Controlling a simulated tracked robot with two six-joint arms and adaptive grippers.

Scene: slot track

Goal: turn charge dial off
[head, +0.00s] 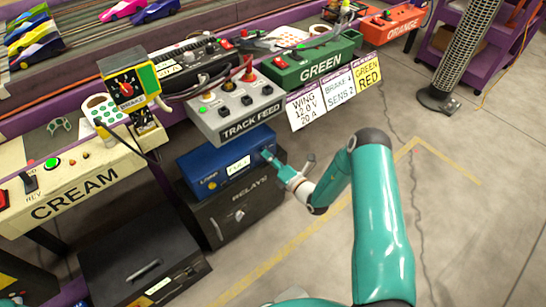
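A blue box (203,165) with a lit white display reading something like "FULL" sits on a dark cabinet marked RELAYS (225,215), below the grey TRACK FEED box. It looks like the charger. My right gripper (268,156) reaches in from the right, its tip at the right end of the blue box's front face. No dial shows clearly there; the gripper covers that spot. I cannot tell whether the tip touches the box or whether the fingers are apart. My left gripper is not in view.
The TRACK FEED box (237,105) with switches and a red lever hangs just above. Open floor (470,220) lies right.

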